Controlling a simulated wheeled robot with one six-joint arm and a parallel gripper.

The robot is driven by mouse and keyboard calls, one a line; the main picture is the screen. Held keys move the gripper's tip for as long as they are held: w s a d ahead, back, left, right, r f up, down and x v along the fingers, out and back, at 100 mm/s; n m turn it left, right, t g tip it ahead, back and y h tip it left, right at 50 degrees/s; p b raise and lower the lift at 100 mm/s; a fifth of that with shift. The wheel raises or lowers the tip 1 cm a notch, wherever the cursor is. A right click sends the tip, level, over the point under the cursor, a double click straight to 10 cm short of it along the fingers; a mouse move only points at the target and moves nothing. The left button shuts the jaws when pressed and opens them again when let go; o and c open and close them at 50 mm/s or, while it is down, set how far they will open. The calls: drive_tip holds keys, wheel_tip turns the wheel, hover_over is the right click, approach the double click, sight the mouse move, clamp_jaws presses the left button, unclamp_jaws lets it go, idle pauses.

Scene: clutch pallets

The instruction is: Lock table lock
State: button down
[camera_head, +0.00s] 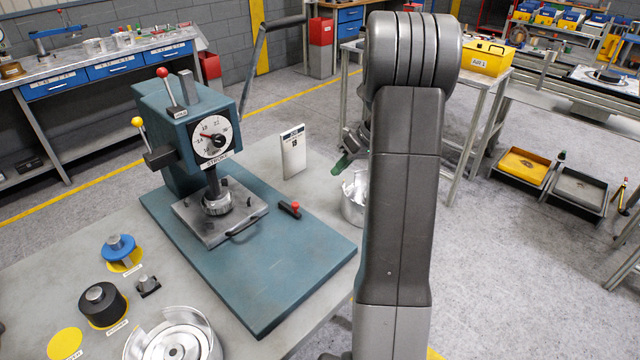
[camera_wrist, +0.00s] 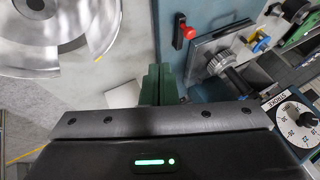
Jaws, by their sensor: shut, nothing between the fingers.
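The likely table lock is a small dark lever with a red knob (camera_head: 290,209) on the blue-green base of the press, right of the grey sliding table (camera_head: 185,212). It also shows at the top centre of the wrist view (camera_wrist: 183,32), beside the grey table (camera_wrist: 205,62). My gripper (camera_wrist: 157,80) has green fingers, shut and empty. The fingers point toward the base's edge, short of the red-knobbed lever and slightly left of it, apart from it. In the head view the green fingers (camera_head: 346,160) show partly at the left of my arm, which hides the rest.
The press (camera_head: 180,130) carries a dial (camera_head: 213,138), a red-knobbed lever and a yellow-knobbed lever. A white card (camera_head: 293,152) stands behind the base. A silver housing (camera_head: 172,342) and dark cylinder (camera_head: 103,305) lie at front left. Another silver round part (camera_wrist: 60,40) is left of my fingers.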

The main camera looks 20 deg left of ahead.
drive_tip(key=p, duration=0.3)
approach(289, 205)
drive_tip(key=f, duration=0.1)
drive_tip(key=w+d+f, duration=0.1)
drive_tip(key=f, duration=0.1)
drive_tip(key=shift+w+d, duration=0.3)
drive_tip(key=shift+d, duration=0.1)
drive_tip(key=s, duration=0.1)
drive_tip(key=s+a, duration=0.1)
drive_tip(key=shift+s+a+p, duration=0.25)
drive_tip(key=shift+s+p, duration=0.1)
drive_tip(key=shift+s, duration=0.05)
drive_tip(key=shift+s+a+f, duration=0.1)
drive_tip(key=shift+s+a, duration=0.05)
